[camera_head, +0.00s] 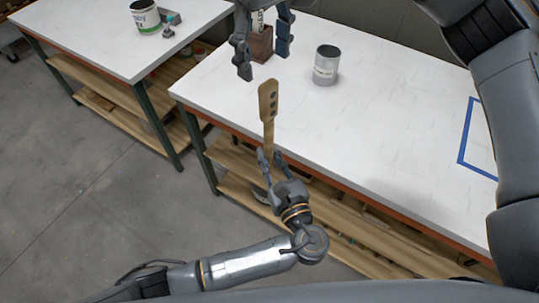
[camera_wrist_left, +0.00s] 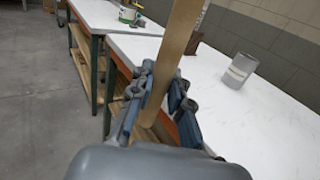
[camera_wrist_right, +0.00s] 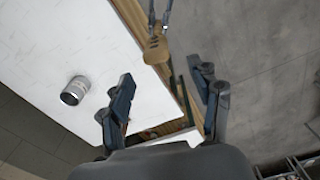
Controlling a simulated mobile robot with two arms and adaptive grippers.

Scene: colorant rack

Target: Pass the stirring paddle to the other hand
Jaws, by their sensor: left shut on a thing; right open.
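The stirring paddle (camera_head: 268,102) is a flat tan wooden stick with dark holes in its wide end. My left gripper (camera_head: 271,158) is shut on its lower part and holds it upright at the table's front edge. In the left wrist view the paddle (camera_wrist_left: 176,50) stands between the fingers. My right gripper (camera_head: 264,62) is open and empty, above and beyond the paddle's wide end in the head view. In the right wrist view the paddle (camera_wrist_right: 156,50) is ahead of the open fingers (camera_wrist_right: 164,92), apart from them.
A grey can (camera_head: 326,66) stands on the white table (camera_head: 400,130). A brown wooden block (camera_head: 262,46) is partly hidden behind my right gripper. A blue outline (camera_head: 464,135) marks the table's right. Another table (camera_head: 100,40) at left bears a paint can (camera_head: 146,17).

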